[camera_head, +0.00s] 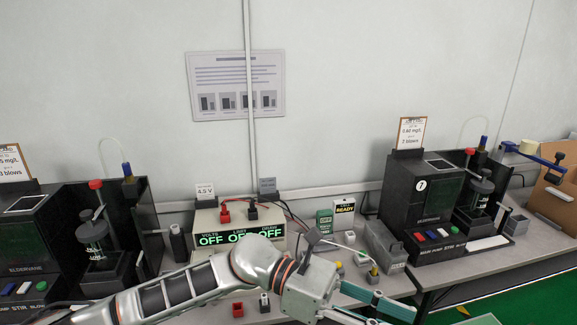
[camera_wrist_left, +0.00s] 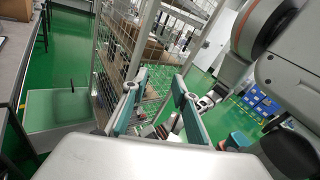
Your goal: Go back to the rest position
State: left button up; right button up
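My left arm comes in from the left across the front of the bench in the head view. Its gripper (camera_head: 392,311) is at the lower right, over the bench's front edge, with its teal fingers apart. In the left wrist view the fingers of the left gripper (camera_wrist_left: 153,90) are spread with nothing held between them. A floor, a mesh fence and a bench edge show beyond them. Grey arm links show at the right of that view.
A power supply reading OFF (camera_head: 240,236) stands behind my left arm. A black tester marked 7 (camera_head: 428,205) is at the right, another black tester (camera_head: 35,240) at the left. A grey block (camera_head: 385,246) and small boxes lie between.

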pick_arm(q)
jog(key=w+a+r+n+t+h, duration=0.1)
jog(key=w+a+n+t+h, duration=0.1)
jog(key=w+n+t+h, duration=0.5)
jog(key=w+a+r+n+t, duration=0.15)
jog(key=n+t, duration=0.35)
jog(key=n, duration=0.7)
jog(key=w+a+f+n+t+y, duration=0.3)
jog(key=a+f+n+t+y, duration=0.3)
jog(key=n, duration=0.3)
jog(key=w+a+f+n+t+y, duration=0.25)
jog(key=a+f+n+t, duration=0.3)
jog(key=f+n, duration=0.3)
jog(key=s+a+f+n+y, duration=0.4)
jog(key=a+f+n+y, duration=0.45)
jog(key=f, duration=0.45)
jog(key=s+a+f+n+g+y, duration=0.2)
jog(key=s+a+f+n+g, duration=0.3)
jog(key=s+a+f, duration=0.7)
notch_tip(320, 180, down, 2)
jog(key=shift+s+a+f+n+y, duration=0.1)
jog(key=shift+s+a+n+y, duration=0.25)
jog(key=shift+n, duration=0.85)
